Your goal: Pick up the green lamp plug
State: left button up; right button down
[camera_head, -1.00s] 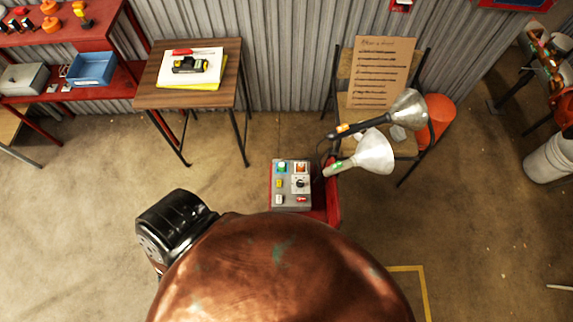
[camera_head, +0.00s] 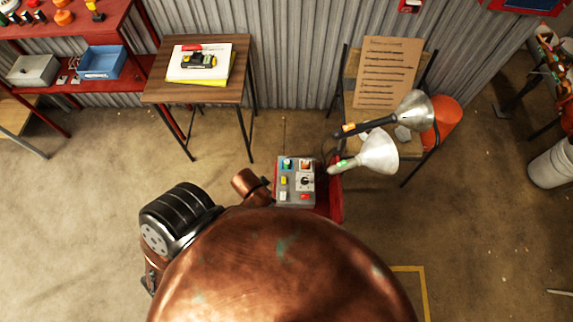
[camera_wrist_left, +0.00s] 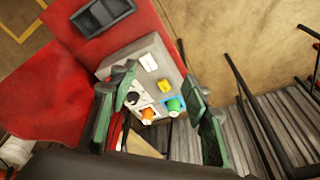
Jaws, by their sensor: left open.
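The green lamp plug (camera_wrist_left: 174,104) sits in a blue-rimmed socket on the grey control box (camera_wrist_left: 165,62). The orange plug (camera_wrist_left: 148,115) is in the socket beside it. In the head view the green plug (camera_head: 287,164) is small, at the box's far left corner, with the orange plug (camera_head: 306,165) to its right. My left gripper (camera_wrist_left: 160,84) is open and empty; its two green-padded fingers spread on either side of the part of the box with the plugs. I cannot tell how far the fingertips are above it. My right gripper is not in view.
The box has a black knob (camera_wrist_left: 132,98) and several switches. Two silver lamps (camera_head: 378,152) stand close to its right. A red surface (camera_wrist_left: 60,95) with a dark tray (camera_wrist_left: 103,14) adjoins the box. A small wooden table (camera_head: 160,92) stands at the back left.

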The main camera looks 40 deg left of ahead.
pick_arm(q)
jog(key=w+d+m+h, duration=0.1)
jog(key=w+d, duration=0.3)
jog(key=w, duration=0.2)
jog(key=n+g, duration=0.2)
jog(key=g, duration=0.1)
send_over(287, 162)
jog(key=shift+y, duration=0.4)
jog(key=f, duration=0.6)
jog(key=shift+s+a+f, duration=0.1)
jog(key=shift+s+f, duration=0.1)
jog(key=shift+f, duration=0.1)
jog(key=shift+a+f, duration=0.1)
jog(key=shift+f, duration=0.2)
notch_tip(287, 162, down, 2)
jog(key=shift+w+f+b, duration=0.1)
jog(key=shift+f+b, duration=0.1)
jog(key=shift+b, duration=0.3)
notch_tip(287, 162, down, 5)
jog(key=shift+r+b, duration=0.15)
jog(key=shift+b, duration=0.75)
jog(key=shift+r, duration=0.1)
